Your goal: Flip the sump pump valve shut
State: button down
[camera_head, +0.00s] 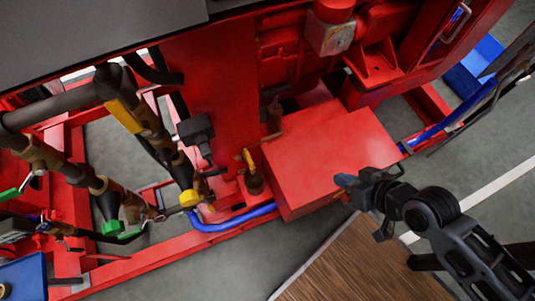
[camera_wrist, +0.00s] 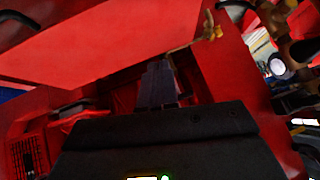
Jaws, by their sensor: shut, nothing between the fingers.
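A small brass valve with a yellow handle (camera_head: 249,160) stands on the red skid, left of a red box (camera_head: 330,155). A second yellow part (camera_head: 190,198) sits on the pipework further left. I cannot tell from labels which is the sump pump valve. My gripper (camera_head: 347,182) is shut and empty, over the front right corner of the red box and apart from both yellow parts. In the wrist view the dark shut fingers (camera_wrist: 158,85) point toward red metal, and a brass fitting with a yellowish tip (camera_wrist: 209,30) shows above right of them.
A blue hose (camera_head: 232,220) runs along the skid below the brass valve. Brown pipes with green parts (camera_head: 112,227) crowd the left. A wooden-topped surface (camera_head: 360,262) lies below my arm. Grey floor is open at the bottom middle.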

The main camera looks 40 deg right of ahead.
jog(key=w+f+y, duration=0.1)
jog(key=w, duration=0.1)
jog(key=w+d+f+m+g, duration=0.1)
jog(key=f, duration=0.1)
jog(key=w+f+m+g+y, duration=0.1)
jog(key=w+f, duration=0.1)
jog(key=shift+w+d+y, duration=0.3)
jog(key=shift+w+d, duration=0.05)
jog(key=w+r+g+y, duration=0.1)
jog(key=w+r+y, duration=0.1)
jog(key=w+y, duration=0.3)
jog(key=w, duration=0.2)
jog(key=shift+w+r, duration=0.3)
jog(key=shift+r, duration=0.05)
jog(key=shift+a, duration=0.15)
jog(key=b, duration=0.2)
send_near(249, 159)
jog(key=f, duration=0.1)
jog(key=s+f, duration=0.2)
jog(key=shift+s+d+f, duration=0.25)
jog(key=shift+d+f, duration=0.05)
jog(key=shift+f, duration=0.05)
jog(key=w+a, duration=0.1)
jog(key=a, duration=0.1)
jog(key=shift+w+a+f, duration=0.2)
jog(key=shift+w+a, duration=0.55)
jog(key=shift+a, duration=0.15)
jog(key=shift+a+m+p, duration=0.1)
jog(key=shift+m+p, duration=0.2)
jog(key=shift+p, duration=0.15)
